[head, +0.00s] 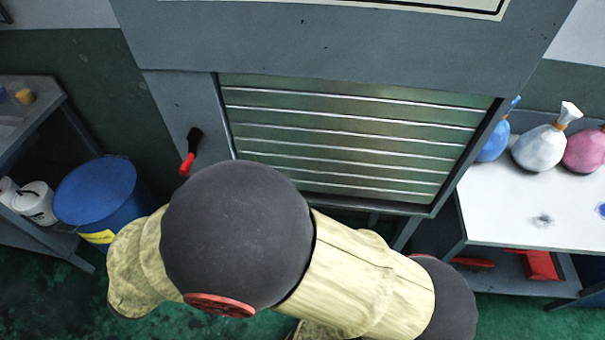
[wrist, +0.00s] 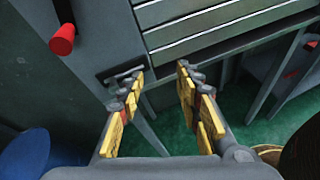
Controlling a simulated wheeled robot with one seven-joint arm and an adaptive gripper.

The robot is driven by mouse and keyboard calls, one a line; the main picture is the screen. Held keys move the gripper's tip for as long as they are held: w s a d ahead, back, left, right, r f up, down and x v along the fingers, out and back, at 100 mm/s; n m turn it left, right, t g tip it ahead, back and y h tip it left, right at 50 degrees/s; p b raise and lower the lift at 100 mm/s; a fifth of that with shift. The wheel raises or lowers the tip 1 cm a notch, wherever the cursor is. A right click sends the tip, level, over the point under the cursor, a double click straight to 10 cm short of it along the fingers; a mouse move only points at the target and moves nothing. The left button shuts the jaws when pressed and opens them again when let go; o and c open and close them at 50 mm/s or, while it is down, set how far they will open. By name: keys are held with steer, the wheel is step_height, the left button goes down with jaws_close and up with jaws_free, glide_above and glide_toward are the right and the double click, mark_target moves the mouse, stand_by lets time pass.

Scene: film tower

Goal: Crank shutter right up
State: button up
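The shutter (head: 345,143) is a panel of green-grey slats in a grey frame, and it fills the frame's opening in the head view. It also shows at the top of the wrist view (wrist: 205,28). The crank (head: 192,146), black with a red grip, sticks out from the frame's left post. In the wrist view its red grip (wrist: 63,40) is at the upper left. My gripper (wrist: 160,78) is open and empty, below and to the right of the red grip and apart from it. In the head view my arm hides the gripper.
A blue barrel (head: 98,190) and a shelf bench (head: 40,130) stand at the left. A white-topped table (head: 505,205) with several tied bags (head: 540,147) stands at the right. The green floor (head: 60,310) is bare at lower left.

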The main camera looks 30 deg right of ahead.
steer(key=s+d+r+m+g+y+p, duration=0.35)
steer(key=s+d+m+g+y, duration=0.3)
steer(key=s+m, duration=0.6)
steer(key=s+d+r+m+t+y+p, duration=0.1)
steer(key=d+r+m, duration=0.3)
steer(key=r, duration=0.5)
steer(key=s+d+r+m+t+y+p, duration=0.2)
steer(key=d+r+m+y, duration=0.1)
steer(key=d+r+m, duration=0.2)
steer(key=shift+s+r+m+p, duration=0.4)
steer(key=shift+r+m, duration=0.55)
steer(key=shift+r, duration=1.25)
steer(key=shift+w+t, duration=0.1)
steer(key=shift+t, duration=0.15)
